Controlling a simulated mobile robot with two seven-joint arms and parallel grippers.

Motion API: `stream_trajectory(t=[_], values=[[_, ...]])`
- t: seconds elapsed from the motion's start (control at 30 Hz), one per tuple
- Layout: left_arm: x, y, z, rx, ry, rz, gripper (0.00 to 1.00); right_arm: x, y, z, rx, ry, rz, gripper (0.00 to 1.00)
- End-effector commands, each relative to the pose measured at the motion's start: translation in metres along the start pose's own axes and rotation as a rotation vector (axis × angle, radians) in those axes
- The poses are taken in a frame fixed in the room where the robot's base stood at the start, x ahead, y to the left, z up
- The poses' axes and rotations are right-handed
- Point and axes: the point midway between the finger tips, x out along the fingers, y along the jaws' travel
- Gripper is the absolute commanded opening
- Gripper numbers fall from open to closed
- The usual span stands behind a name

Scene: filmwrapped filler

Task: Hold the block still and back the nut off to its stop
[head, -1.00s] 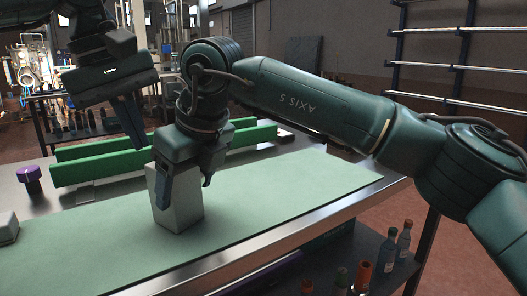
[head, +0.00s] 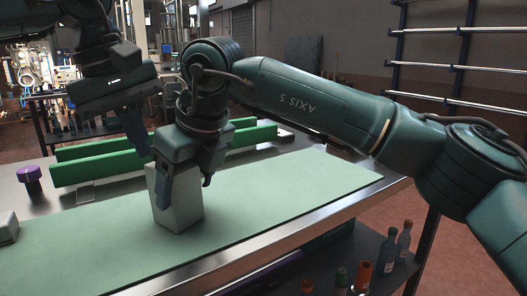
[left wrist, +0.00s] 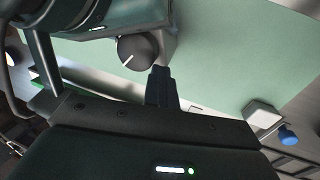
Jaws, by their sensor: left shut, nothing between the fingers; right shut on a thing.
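The block (head: 176,212) is pale grey and stands upright on the green mat. My right gripper (head: 187,190) comes down over it from above and is shut on it, a finger on either side. In the left wrist view a dark round knob with a white line, seemingly the nut (left wrist: 137,52), sits at the face of the block (left wrist: 168,43). My left gripper (head: 146,150) is shut and empty, up and left of the block in the head view. Its closed fingertips (left wrist: 161,72) appear just beside the knob; I cannot tell whether they touch. The knob is hidden in the head view.
The green mat (head: 285,195) is mostly clear to the right. Green rails (head: 95,168) lie behind the block. A purple-topped part (head: 29,174) stands at the left, and a pale block (head: 6,227) sits at the left edge. Bottles (head: 396,245) stand on a lower shelf.

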Motion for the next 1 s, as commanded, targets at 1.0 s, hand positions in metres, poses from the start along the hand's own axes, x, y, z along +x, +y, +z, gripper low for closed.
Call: stream_trajectory(t=[1.0], values=[[0.001, -0.001, 0.022, 0.003, -0.005, 0.001, 0.00, 0.000, 0.001, 0.001, -0.001, -0.003, 0.002, 0.38]])
